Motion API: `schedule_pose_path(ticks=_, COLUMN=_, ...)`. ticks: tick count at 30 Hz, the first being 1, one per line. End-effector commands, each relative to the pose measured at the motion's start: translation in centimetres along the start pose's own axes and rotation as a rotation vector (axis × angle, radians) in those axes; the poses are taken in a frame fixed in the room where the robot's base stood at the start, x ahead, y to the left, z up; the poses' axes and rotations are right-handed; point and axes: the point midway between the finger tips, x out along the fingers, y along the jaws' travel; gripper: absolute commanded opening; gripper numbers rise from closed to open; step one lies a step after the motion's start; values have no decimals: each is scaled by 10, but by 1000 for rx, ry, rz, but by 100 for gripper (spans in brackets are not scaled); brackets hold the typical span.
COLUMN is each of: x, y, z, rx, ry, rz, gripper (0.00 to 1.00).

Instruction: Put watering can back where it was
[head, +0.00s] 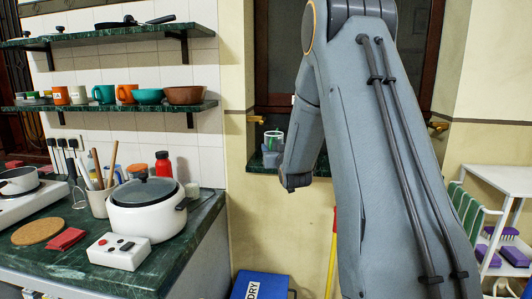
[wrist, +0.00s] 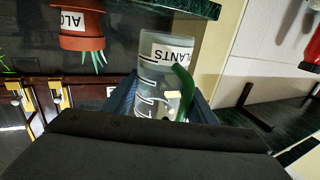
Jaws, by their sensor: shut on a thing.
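The watering can is a clear jug (wrist: 150,75) with a green handle, measuring marks and a label reading PLANTS, upside down in the wrist view. My gripper (wrist: 155,100) is shut around it, with blue fingers on both sides. In the head view the can's top (head: 273,138) shows above my gripper (head: 271,158), in front of the dark window recess. My arm hides part of this area. I cannot tell whether the can touches the dark green sill (wrist: 150,8).
A terracotta pot (wrist: 82,40) with a plant, labelled ALO, is near the can in the wrist view. A counter at left holds a white pot (head: 147,215). A blue box (head: 260,285) is on the floor, and a white rack (head: 500,180) stands at right.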

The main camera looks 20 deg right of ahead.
Motion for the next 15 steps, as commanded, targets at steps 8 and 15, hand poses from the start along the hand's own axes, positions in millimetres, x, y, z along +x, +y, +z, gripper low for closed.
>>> schedule_pose_path(ticks=8, x=66, y=0, z=-2, rx=0, ry=3, rz=-1, gripper=20)
schedule_pose_path(ticks=15, x=117, y=0, z=-1, rx=0, ry=2, rz=0, gripper=20)
